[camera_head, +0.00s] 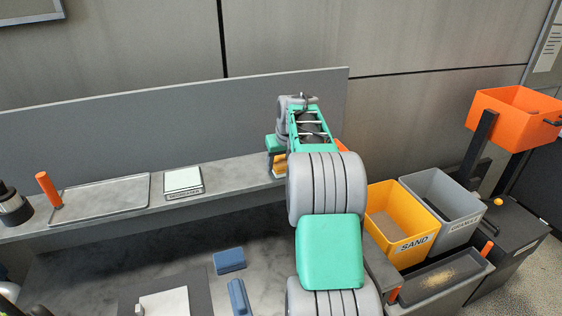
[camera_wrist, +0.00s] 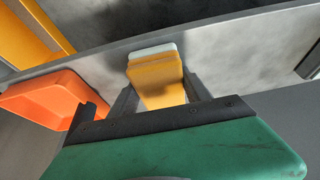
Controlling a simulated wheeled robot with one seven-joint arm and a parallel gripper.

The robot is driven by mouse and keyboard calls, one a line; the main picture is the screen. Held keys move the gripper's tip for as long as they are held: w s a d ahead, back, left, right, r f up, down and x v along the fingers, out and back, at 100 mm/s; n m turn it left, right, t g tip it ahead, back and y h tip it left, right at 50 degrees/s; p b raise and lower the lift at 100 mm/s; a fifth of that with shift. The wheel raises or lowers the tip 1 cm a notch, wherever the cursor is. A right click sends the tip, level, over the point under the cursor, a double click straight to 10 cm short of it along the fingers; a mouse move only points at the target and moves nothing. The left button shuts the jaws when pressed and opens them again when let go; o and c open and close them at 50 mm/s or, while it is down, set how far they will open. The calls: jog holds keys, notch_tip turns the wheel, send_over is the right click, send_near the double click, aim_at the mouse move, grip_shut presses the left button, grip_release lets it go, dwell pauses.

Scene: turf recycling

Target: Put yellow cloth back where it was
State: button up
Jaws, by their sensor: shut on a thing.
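The yellow cloth (camera_wrist: 158,82) is a folded yellow-orange pad between the two dark fingers of my gripper (camera_wrist: 160,95) in the wrist view. My gripper is shut on it. A pale block or layer (camera_wrist: 152,50) shows at the cloth's far end; I cannot tell if it is part of it. In the head view my gripper (camera_head: 279,160) is at the right end of the grey shelf (camera_head: 230,178), and a bit of the yellow cloth (camera_head: 280,168) shows beneath it. My arm hides much of that area.
An orange tray (camera_wrist: 45,98) lies beside my gripper in the wrist view. A yellow SAND bin (camera_head: 385,200) and a grey bin (camera_head: 447,187) stand at the right. A metal tray (camera_head: 105,194) and a scale (camera_head: 183,180) sit on the shelf. Blue blocks (camera_head: 229,260) lie on the lower counter.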

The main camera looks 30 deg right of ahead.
jog(key=o, duration=1.3)
jog(key=shift+f, duration=0.1)
jog(key=b+v, duration=0.2)
jog(key=v, duration=1)
jog(key=s+a+r, duration=0.1)
jog(key=a, duration=0.7)
jog(key=s+a+f+n+y, duration=0.1)
jog(key=s+a, duration=0.3)
jog(key=a, duration=0.2)
jog(key=s+a+f+n, duration=0.1)
jog(key=s+a, duration=0.2)
jog(key=a, duration=0.3)
jog(key=shift+n, duration=0.5)
jog(key=s+a+f, duration=0.3)
jog(key=s, duration=0.1)
jog(key=s+a+f, duration=0.3)
jog(key=s+f, duration=0.1)
jog(key=s, duration=0.1)
jog(key=s+a+f, duration=0.3)
jog(key=s, duration=0.2)
jog(key=shift+s+f, duration=0.15)
jog(key=shift+f, duration=0.1)
